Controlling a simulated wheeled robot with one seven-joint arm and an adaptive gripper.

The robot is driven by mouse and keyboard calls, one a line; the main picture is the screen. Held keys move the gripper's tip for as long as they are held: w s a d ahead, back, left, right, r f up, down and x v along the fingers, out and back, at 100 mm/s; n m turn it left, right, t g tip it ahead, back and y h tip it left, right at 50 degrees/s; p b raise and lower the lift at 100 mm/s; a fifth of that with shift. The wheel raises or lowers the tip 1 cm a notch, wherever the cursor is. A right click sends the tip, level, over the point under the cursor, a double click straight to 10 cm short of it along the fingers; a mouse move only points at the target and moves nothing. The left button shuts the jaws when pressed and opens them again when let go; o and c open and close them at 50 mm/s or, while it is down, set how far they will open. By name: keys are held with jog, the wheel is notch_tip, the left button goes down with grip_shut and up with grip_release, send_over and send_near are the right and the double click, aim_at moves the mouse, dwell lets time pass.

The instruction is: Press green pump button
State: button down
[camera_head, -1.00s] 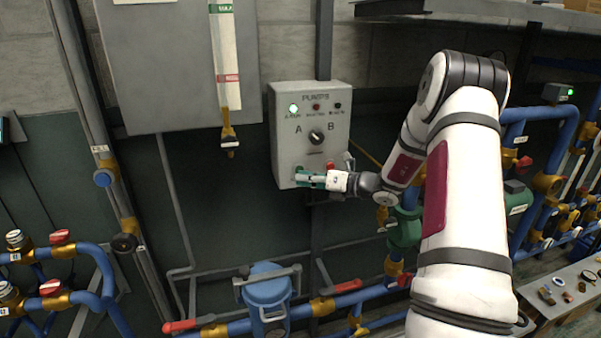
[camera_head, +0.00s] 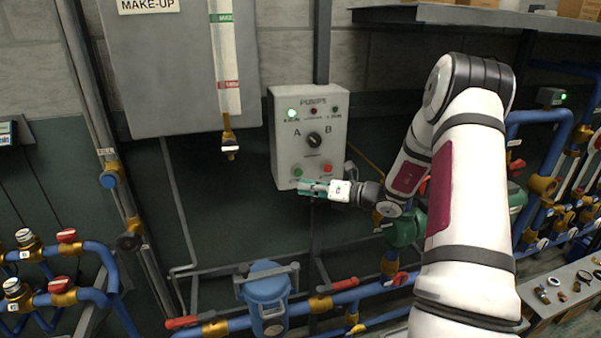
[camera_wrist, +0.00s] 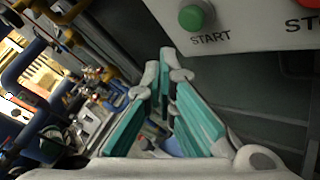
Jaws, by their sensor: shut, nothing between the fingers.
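The grey pumps panel (camera_head: 310,140) hangs on the wall. Its green START button (camera_head: 297,172) is at the lower left of the panel. In the wrist view, the green button (camera_wrist: 191,17) sits at the top above the word START. My gripper (camera_head: 302,188) is just below the green button, at the panel's lower edge, and apart from it. In the wrist view, the teal-padded fingers (camera_wrist: 165,75) are together at their tips, with nothing held.
A red button (camera_head: 327,168) is right of the green one, below a black selector knob (camera_head: 313,140). The left green lamp (camera_head: 291,114) is lit. A blue strainer (camera_head: 266,290) and pipes with red-handled valves lie below. A grey cabinet (camera_head: 160,70) hangs to the left.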

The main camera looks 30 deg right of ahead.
jog(key=shift+s+a+p, duration=0.2)
jog(key=shift+s+p, duration=0.05)
jog(key=shift+s, duration=0.4)
jog(key=shift+s+a+p, duration=0.2)
jog(key=shift+s+p, duration=0.05)
jog(key=shift+s, duration=0.35)
jog(key=s+a+r+n+g, duration=0.5)
jog(key=s+a+r+n, duration=0.15)
jog(key=a+n, duration=0.4)
jog(key=s+a+r+n+g, duration=0.65)
jog(key=a+n, duration=0.25)
jog(key=a, duration=0.3)
jog(key=s+r+n+t+h, duration=0.1)
jog(key=s+r+n+h, duration=0.2)
jog(key=s+n, duration=0.6)
jog(key=s+r+n+t+h, duration=0.1)
jog(key=s+r+n+h, duration=0.2)
jog(key=s+n, duration=0.6)
jog(key=shift+s+d+t+h, duration=0.35)
jog(key=shift+s+d+h, duration=0.1)
jog(key=shift+s+h, duration=0.45)
